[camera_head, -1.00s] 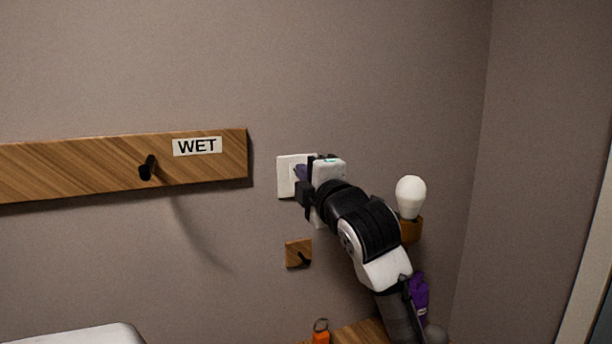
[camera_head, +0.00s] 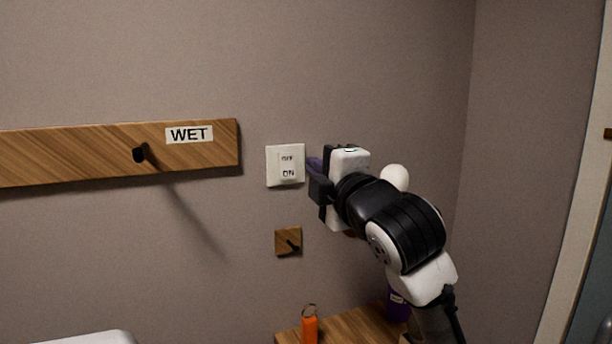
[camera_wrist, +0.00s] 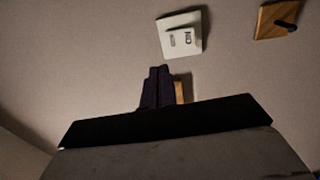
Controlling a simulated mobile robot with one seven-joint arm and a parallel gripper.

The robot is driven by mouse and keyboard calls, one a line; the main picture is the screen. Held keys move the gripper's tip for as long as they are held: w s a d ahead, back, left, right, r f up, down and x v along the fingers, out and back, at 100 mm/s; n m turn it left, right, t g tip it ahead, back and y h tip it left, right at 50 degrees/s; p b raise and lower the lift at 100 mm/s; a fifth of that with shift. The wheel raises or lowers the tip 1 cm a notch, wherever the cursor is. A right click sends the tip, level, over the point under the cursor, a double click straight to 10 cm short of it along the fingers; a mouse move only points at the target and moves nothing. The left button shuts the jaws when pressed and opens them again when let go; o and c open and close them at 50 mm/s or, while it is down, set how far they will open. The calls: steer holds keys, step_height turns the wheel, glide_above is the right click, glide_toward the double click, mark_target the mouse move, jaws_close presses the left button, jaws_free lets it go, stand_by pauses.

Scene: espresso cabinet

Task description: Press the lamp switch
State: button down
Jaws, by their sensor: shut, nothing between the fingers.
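The lamp switch (camera_head: 286,165) is a white square wall plate with a rocker marked OFF above and ON below. It shows uncovered in the head view, and also in the wrist view (camera_wrist: 181,36). My gripper (camera_head: 314,166) is shut and empty, with its dark purple fingers just right of the plate. In the wrist view the fingertips (camera_wrist: 159,72) point at the wall near the plate, with a gap between. The lamp's white bulb (camera_head: 394,177) is partly hidden behind my arm and looks unlit.
A wooden rail (camera_head: 80,155) with a peg and a WET label is on the wall at left. A small wooden hook (camera_head: 288,242) is below the switch. An orange tagged item (camera_head: 309,328) and a purple item (camera_head: 398,306) are on a wooden shelf (camera_head: 352,333) below.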

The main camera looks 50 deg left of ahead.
steer(key=shift+s+d+r, duration=0.15)
steer(key=shift+s+d, duration=0.1)
steer(key=shift+d, duration=0.5)
steer(key=shift+s+d+r, duration=0.1)
steer(key=shift+s+d, duration=0.1)
steer(key=shift+d, duration=0.5)
